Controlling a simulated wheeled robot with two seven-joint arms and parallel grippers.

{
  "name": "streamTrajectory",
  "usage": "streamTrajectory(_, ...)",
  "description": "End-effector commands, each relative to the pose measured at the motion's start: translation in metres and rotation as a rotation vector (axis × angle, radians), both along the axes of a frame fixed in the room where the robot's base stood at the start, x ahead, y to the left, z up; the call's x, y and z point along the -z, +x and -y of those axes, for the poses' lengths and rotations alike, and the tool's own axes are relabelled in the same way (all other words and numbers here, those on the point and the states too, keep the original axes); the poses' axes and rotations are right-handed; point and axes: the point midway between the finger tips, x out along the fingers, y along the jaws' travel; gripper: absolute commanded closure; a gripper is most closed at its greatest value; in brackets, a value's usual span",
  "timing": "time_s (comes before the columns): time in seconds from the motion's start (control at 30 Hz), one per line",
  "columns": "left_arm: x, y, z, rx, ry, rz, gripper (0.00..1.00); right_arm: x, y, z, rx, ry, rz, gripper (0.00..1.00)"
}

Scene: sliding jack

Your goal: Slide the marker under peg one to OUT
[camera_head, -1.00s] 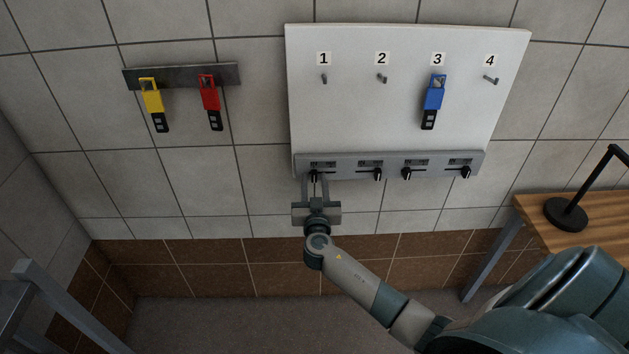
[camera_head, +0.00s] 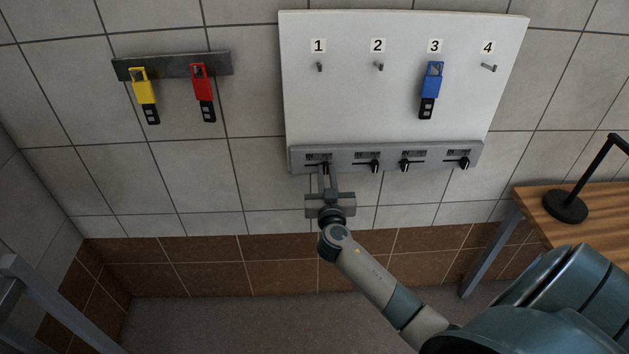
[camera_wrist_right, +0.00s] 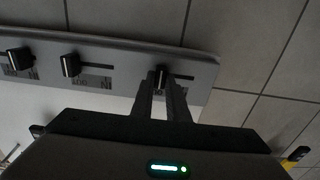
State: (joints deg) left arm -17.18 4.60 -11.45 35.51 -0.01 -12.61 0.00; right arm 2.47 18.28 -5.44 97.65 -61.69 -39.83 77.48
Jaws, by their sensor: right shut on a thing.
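The white board (camera_head: 400,110) has pegs under the numbers 1 to 4. Peg one (camera_head: 319,67) is bare. Along the board's lower edge runs a grey rail (camera_head: 440,150) with a black marker in a slot under each peg. My right gripper (camera_head: 325,171) is shut on the marker under peg one (camera_wrist_right: 161,74). In the wrist view its slot (camera_wrist_right: 184,77) shows to the right of the marker, so the marker stands at the slot's right part in the head view. My left gripper is not in view.
A blue lock (camera_head: 432,82) hangs on peg three. Yellow (camera_head: 142,88) and red (camera_head: 203,86) locks hang on a dark strip at left. A wooden table (camera_head: 536,214) with a black stand (camera_head: 567,206) is at right. The wall below the rail is clear.

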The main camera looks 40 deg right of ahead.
Motion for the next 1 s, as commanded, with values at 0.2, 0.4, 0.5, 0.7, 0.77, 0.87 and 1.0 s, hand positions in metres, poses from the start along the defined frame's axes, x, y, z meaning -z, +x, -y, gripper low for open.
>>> streamTrajectory(0.2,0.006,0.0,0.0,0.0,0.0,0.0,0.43,0.0,-0.006,0.009,0.002,-0.002,-0.001,1.0)
streamTrajectory(0.4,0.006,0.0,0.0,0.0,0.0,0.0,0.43,0.0,-0.006,0.01,0.004,-0.003,-0.002,0.84)
streamTrajectory(0.5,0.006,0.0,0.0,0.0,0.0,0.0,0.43,0.0,-0.006,0.01,0.003,-0.003,-0.002,0.67)
streamTrajectory(0.7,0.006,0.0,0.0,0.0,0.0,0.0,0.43,0.0,-0.006,0.009,0.001,-0.001,-0.001,0.67)
streamTrajectory(0.77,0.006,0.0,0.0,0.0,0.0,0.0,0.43,0.0,-0.006,0.008,0.0,-0.001,-0.001,0.67)
streamTrajectory(0.87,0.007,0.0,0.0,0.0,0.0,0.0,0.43,0.0,-0.007,0.007,0.0,-0.001,-0.001,0.67)
streamTrajectory(1.0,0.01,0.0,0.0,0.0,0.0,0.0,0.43,0.001,-0.013,0.003,-0.001,0.001,0.001,0.67)
